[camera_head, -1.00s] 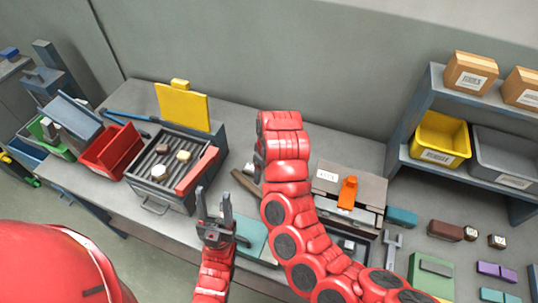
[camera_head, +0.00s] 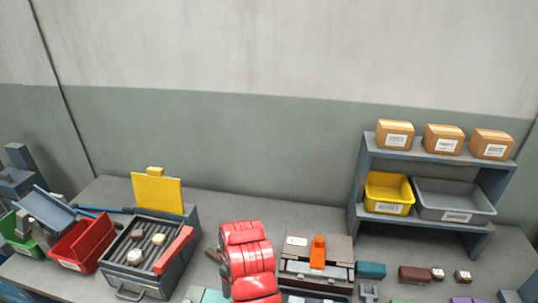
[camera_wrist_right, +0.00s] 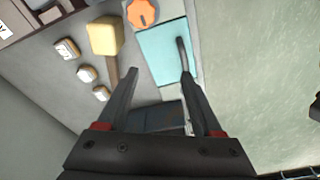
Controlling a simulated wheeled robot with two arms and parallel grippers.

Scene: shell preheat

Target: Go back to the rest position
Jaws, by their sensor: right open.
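My right gripper (camera_wrist_right: 160,73) shows in the right wrist view with its two dark fingers apart and nothing between them. Beyond the fingers lies a teal plate (camera_wrist_right: 160,45) with a dark handle. In the head view a red link of my own arm rises at the bottom middle, in front of the bench. Neither gripper's fingers show in the head view. My left gripper is out of sight.
On the bench (camera_head: 330,222) stand a grill box (camera_head: 150,282) with a yellow panel (camera_head: 157,194), a red bin (camera_head: 85,246) and a grey box with an orange lever (camera_head: 318,252). A shelf (camera_head: 361,190) holds bins and cartons. The wrist view shows a yellow-headed mallet (camera_wrist_right: 104,36) and an orange knob (camera_wrist_right: 143,12).

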